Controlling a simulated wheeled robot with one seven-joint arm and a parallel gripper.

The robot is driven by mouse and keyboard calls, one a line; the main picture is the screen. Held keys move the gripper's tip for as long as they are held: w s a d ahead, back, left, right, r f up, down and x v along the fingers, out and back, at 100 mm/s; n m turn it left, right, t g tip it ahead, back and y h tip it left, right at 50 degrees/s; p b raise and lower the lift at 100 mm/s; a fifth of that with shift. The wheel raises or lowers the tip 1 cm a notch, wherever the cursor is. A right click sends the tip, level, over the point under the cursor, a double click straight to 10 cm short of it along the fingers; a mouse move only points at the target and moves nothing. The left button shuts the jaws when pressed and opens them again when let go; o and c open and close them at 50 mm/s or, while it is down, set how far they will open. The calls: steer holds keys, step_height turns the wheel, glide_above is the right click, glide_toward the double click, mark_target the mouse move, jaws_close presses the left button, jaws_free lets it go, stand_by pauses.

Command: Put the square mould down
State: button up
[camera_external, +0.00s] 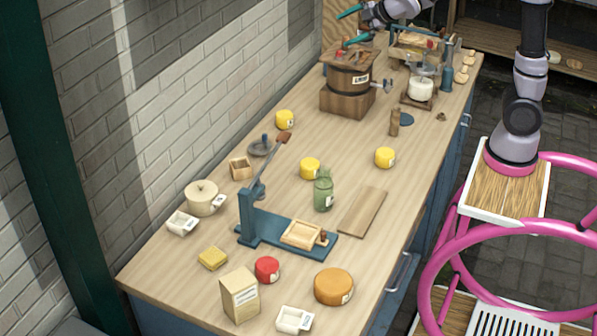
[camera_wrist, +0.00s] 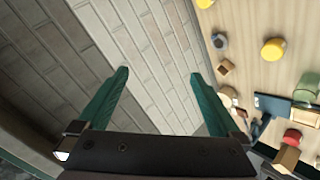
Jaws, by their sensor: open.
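My gripper (camera_external: 352,27) is open at the far end of the counter, above the barrel churn. In the wrist view its two green fingers (camera_wrist: 158,75) are wide apart with nothing between them, facing the brick wall. Two square wooden pieces could be the square mould; I cannot tell which. One is a shallow square wooden frame (camera_external: 302,233) resting on the blue base of the lever press. The other is a small open wooden box (camera_external: 241,168) standing on the counter near the wall, also in the wrist view (camera_wrist: 226,67). My gripper is far from both.
The barrel churn (camera_external: 349,82) and a stand with a white jar (camera_external: 420,89) crowd the far end. The blue lever press (camera_external: 249,217), a green jar (camera_external: 323,195), a wooden board (camera_external: 363,211) and yellow rounds (camera_external: 385,157) stand nearer. Bare counter lies between them.

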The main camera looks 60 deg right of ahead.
steer(key=s+a+r+m+g+y, duration=0.1)
steer(key=s+m, duration=0.7)
steer(key=s, duration=0.8)
steer(key=s+a+m+g+y, duration=0.1)
steer(key=s+a+m+g, duration=0.2)
steer(key=s+m, duration=0.4)
steer(key=s, duration=0.8)
steer(key=shift+s+a+r+m, duration=0.35)
steer(key=shift+a+r+m, duration=0.05)
